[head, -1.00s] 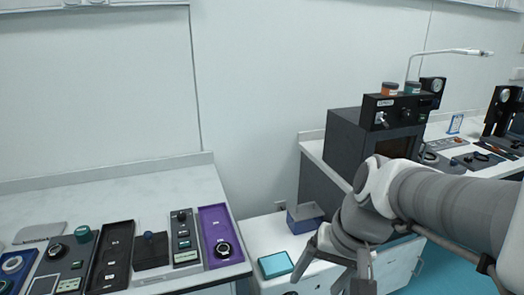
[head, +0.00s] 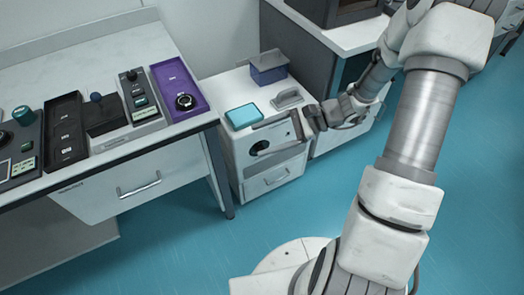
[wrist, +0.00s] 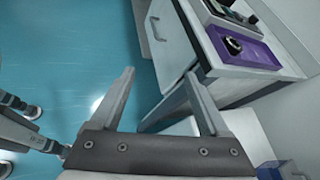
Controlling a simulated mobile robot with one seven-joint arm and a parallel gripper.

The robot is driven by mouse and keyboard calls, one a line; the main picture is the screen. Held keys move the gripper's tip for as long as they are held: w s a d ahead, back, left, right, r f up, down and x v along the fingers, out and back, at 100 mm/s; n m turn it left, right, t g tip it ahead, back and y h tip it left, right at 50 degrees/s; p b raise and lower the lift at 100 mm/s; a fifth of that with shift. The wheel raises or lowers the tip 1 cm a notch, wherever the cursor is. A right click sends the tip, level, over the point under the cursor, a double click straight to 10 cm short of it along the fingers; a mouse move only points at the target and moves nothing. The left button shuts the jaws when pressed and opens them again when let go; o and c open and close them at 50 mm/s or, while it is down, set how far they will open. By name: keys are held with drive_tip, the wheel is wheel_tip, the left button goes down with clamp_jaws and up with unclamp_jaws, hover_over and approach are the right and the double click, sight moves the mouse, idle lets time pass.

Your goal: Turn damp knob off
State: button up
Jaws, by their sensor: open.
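Several knobs show, but the labels are too small to tell which is the damp knob. A black round knob (head: 185,102) sits on a purple panel (head: 172,80) at the bench's right end. It also shows in the wrist view (wrist: 232,45), up and right of my fingers. A black knob (head: 140,100) stands on the narrow grey panel beside it. A dark green knob (head: 22,113) is on the panel at far left. My gripper (head: 262,140) is open and empty, in front of the low white cabinet, apart from the bench panels. Its fingers also show in the wrist view (wrist: 160,74).
The bench (head: 125,165) has a drawer with a bar handle. Blue floor (head: 160,240) is clear in front.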

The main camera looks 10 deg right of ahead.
drive_tip(key=w+d+f+m+t+h+b, duration=0.1)
drive_tip(key=d+f+m+t+h+b, duration=0.3)
drive_tip(key=f+m, duration=0.6)
drive_tip(key=w+d+f+m+t+h+b, duration=0.15)
drive_tip(key=f+m+t, duration=0.5)
drive_tip(key=f, duration=0.75)
drive_tip(key=w+d+f+m+t+h+b, duration=0.2)
drive_tip(key=d+f+m+t+b, duration=0.25)
drive_tip(key=f+m, duration=0.55)
drive_tip(key=w+a+f+n+b, duration=0.1)
drive_tip(key=w+a+b, duration=0.1)
drive_tip(key=w, duration=0.6)
drive_tip(key=w+a+f+b, duration=0.1)
drive_tip(key=w+a, duration=0.3)
drive_tip(key=w, duration=0.4)
drive_tip(key=shift+a+n+t+b, duration=0.15)
drive_tip(key=shift+n+t+b, duration=0.25)
drive_tip(key=shift+b, duration=0.45)
drive_tip(key=shift+w, duration=0.1)
drive_tip(key=shift+c, duration=0.3)
clamp_jaws()
